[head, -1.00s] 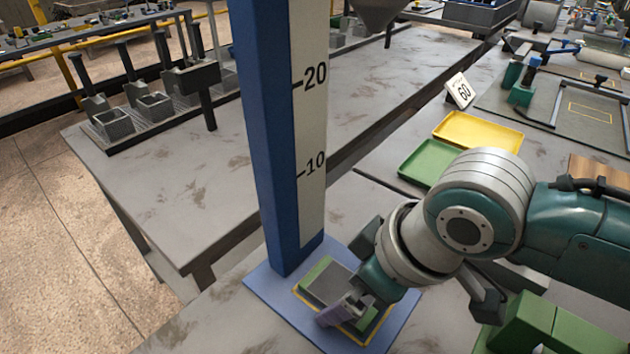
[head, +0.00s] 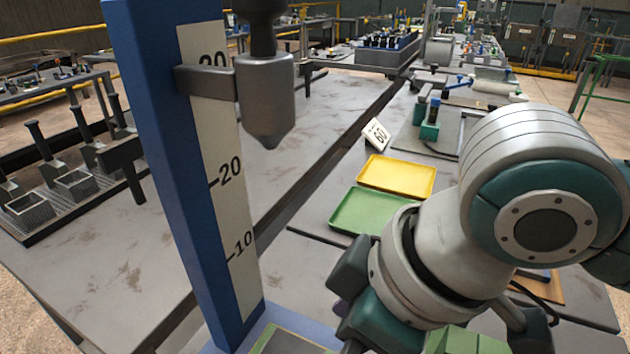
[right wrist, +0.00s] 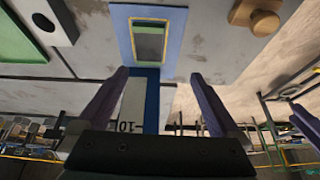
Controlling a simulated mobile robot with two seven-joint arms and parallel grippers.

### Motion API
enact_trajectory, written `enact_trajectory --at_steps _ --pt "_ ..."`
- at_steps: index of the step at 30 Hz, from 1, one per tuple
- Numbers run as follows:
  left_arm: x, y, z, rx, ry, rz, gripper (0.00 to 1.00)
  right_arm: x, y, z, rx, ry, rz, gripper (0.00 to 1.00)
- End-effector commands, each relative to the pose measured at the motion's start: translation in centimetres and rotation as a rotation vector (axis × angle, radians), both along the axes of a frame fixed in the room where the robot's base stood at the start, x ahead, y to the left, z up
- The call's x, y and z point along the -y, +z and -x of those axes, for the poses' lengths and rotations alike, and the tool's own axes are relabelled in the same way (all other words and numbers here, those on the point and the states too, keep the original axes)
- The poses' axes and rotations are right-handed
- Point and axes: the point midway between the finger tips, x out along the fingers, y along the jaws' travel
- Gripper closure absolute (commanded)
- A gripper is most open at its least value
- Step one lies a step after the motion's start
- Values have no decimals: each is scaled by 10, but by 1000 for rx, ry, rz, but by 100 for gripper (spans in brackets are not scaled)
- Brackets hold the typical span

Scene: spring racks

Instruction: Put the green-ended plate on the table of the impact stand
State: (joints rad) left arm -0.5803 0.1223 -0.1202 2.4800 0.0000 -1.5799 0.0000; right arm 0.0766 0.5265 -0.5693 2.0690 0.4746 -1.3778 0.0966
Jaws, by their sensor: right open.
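The impact stand has a blue column (head: 165,150) with a number scale, and a grey pointed weight (head: 267,100) hangs beside it. Its blue table (right wrist: 172,28) shows in the right wrist view. The green-ended plate (right wrist: 150,42) lies flat on that table, inside the yellow outline. Part of the plate (head: 292,344) also shows at the bottom edge of the head view. My right gripper (right wrist: 160,76) is open and empty, apart from the plate; its purple fingers are spread. In the head view my right arm mostly hides it.
A green tray (head: 368,212) and a yellow tray (head: 396,175) lie behind my right arm, with a "60" sign (head: 376,134) beyond. A rack with posts and bins (head: 70,190) stands at left. A wooden knob (right wrist: 264,22) shows in the wrist view.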

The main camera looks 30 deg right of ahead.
Motion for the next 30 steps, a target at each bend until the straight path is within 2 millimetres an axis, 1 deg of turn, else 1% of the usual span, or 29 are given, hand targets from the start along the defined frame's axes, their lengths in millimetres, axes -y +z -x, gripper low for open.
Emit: enact_trajectory --at_steps 1,2,4,5,9,12,13,15,17,30 --pt "1 0 0 0 1 2 30 -7 0 15 -6 -30 -28 0" --pt "1 0 0 0 3 4 30 -8 1 22 -4 -58 -35 0" --pt "2 0 0 0 4 6 30 -1 4 38 -7 -140 -37 0" --pt "2 0 0 0 4 7 30 5 5 46 -11 -179 -33 0" --pt "2 0 0 0 5 8 30 39 5 81 -51 -357 26 0" --pt "2 0 0 0 5 7 30 59 5 100 -76 -441 71 0" --pt "2 0 0 0 5 7 30 63 5 104 -82 -455 79 0" --pt "2 0 0 0 5 7 30 69 5 108 -88 -474 94 0" --pt "2 0 0 0 5 7 30 70 5 109 -89 -477 98 0" --pt "-1 0 0 0 -1 -2 30 69 5 108 -88 -474 95 0"
